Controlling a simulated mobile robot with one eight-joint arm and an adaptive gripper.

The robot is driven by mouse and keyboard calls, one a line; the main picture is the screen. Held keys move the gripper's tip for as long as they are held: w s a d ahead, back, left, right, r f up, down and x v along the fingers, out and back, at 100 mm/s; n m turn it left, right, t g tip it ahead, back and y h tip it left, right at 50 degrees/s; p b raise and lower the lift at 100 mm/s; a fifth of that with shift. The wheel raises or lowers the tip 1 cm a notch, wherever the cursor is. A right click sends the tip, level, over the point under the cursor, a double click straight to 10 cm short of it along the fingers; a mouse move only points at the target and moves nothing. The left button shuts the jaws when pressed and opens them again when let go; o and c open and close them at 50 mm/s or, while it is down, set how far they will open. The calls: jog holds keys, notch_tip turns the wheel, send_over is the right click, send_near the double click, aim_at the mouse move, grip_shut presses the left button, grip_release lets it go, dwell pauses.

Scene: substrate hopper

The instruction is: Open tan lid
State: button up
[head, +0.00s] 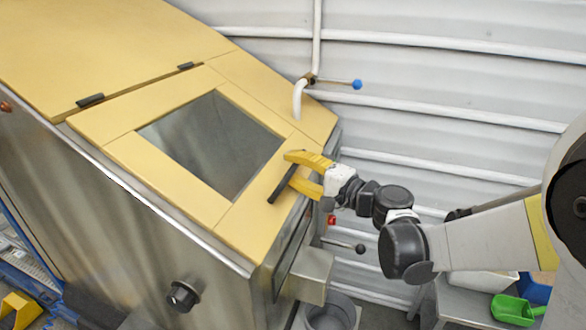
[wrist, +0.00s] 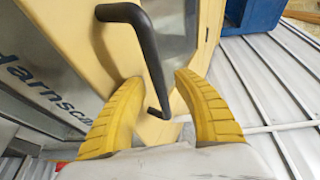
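The tan lid (head: 190,186) is a sloped panel with a clear window (head: 212,140) on the metal hopper, and it lies shut, flush with the tan surface around it. A black bar handle (head: 283,184) is fixed near its lower right edge. My gripper (head: 292,167) is at the handle, with its yellow fingers spread. In the wrist view, the handle (wrist: 145,45) runs between the open fingers (wrist: 157,80), with gaps visible on both sides. I cannot tell how deep the handle sits between the fingers. The lid (wrist: 122,50) also shows there.
Two dark hinges (head: 90,100) join the lid to the upper tan panel. A blue-tipped valve lever (head: 356,84) and white pipe stand behind. A black-knobbed lever (head: 343,244) sticks out below my gripper. A green scoop (head: 515,310) lies at lower right.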

grip_shut()
jog(key=shift+r, duration=0.1)
notch_tip(320, 180, up, 30)
jog(key=d+n+g+h+p, duration=0.15)
jog(key=g+h+p, duration=0.35)
jog(key=p, duration=2.5)
jog(key=w+a+r+h+p, duration=0.2)
jog(key=a+r+p, duration=0.4)
jog(key=r, duration=0.5)
jog(key=w+a+r+n+h+p, duration=0.1)
jog(key=w+a+r+h+p, duration=0.1)
jog(key=a+r+p, duration=0.5)
jog(key=w+a+r, duration=0.1)
jog(key=a+r, duration=0.2)
jog(key=r, duration=0.1)
jog(key=shift+w+a+r+h, duration=0.25)
jog(key=shift+w+a+h, duration=0.05)
jog(key=shift+a, duration=0.1)
jog(key=shift+n, duration=0.25)
